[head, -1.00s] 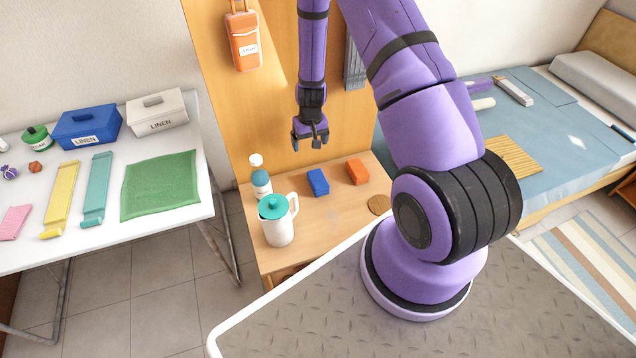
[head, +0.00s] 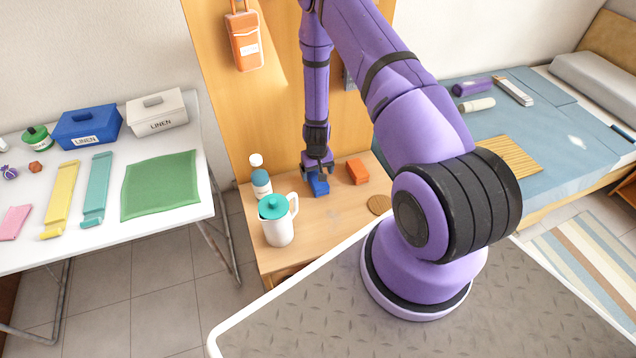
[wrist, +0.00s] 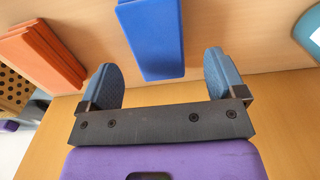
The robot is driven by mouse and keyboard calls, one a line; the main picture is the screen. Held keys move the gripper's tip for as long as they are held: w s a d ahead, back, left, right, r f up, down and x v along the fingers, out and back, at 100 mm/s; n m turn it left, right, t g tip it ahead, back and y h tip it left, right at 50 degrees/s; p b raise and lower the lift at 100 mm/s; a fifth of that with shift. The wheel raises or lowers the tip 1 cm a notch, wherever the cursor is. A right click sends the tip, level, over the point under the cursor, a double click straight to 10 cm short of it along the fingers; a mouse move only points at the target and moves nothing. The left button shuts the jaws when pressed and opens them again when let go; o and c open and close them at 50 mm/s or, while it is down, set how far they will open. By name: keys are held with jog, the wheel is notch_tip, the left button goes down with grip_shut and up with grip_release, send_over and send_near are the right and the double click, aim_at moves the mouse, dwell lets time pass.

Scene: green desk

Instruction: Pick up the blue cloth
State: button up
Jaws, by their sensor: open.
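The blue cloth (head: 320,187) is a small folded block on the wooden desk, partly hidden by my gripper (head: 318,168) in the head view. In the wrist view the blue cloth (wrist: 152,38) lies ahead of my gripper (wrist: 163,82), in line with the gap between the fingers. My gripper is open and empty. Its two fingertips are spread wider than the cloth's near end. I cannot tell whether they touch the cloth.
A folded orange cloth (head: 357,172) lies right of the blue one. A white jug with teal lid (head: 277,222) and a bottle (head: 260,180) stand to the left. A round cork mat (head: 379,205) lies to the right. A wooden panel (head: 285,110) rises behind.

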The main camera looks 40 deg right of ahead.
jog(key=f, duration=0.4)
jog(key=shift+s+f, duration=0.1)
jog(key=shift+s, duration=0.15)
jog(key=c, duration=1.1)
jog(key=shift+r, duration=0.9)
jog(key=shift+s+r, duration=0.25)
jog(key=shift+r, duration=0.7)
jog(key=s+a, duration=0.1)
jog(key=s, duration=0.4)
jog(key=s+a+r, duration=0.1)
jog(key=s+a, duration=0.1)
jog(key=s, duration=0.3)
jog(key=s+a, duration=0.1)
jog(key=s, duration=0.4)
jog(key=shift+a+r, duration=0.15)
jog(key=shift+a, duration=0.05)
